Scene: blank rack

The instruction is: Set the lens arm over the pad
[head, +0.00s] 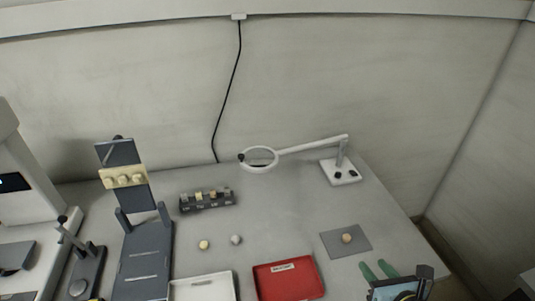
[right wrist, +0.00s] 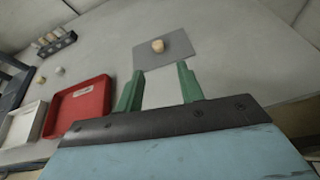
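The white lens arm (head: 310,145) reaches left from its white base (head: 340,172) at the back right of the table. Its ring lens (head: 259,158) hangs over bare table near the back, left of the grey pad (head: 346,241) and apart from it. A small tan round piece (head: 347,238) sits on the pad. The right wrist view also shows the pad (right wrist: 181,56) and the piece (right wrist: 158,46). My right gripper (head: 378,270) has green fingers, open and empty, in front of the pad; it also shows in the right wrist view (right wrist: 158,85). My left gripper is not in view.
A red tray (head: 290,279) and a white tray (head: 205,289) stand at the front. Two small round pieces (head: 204,245) (head: 236,239) lie behind them. A dark rack (head: 206,200) holds several pieces. A dark stand (head: 145,255) is at left. The table between lens and pad is clear.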

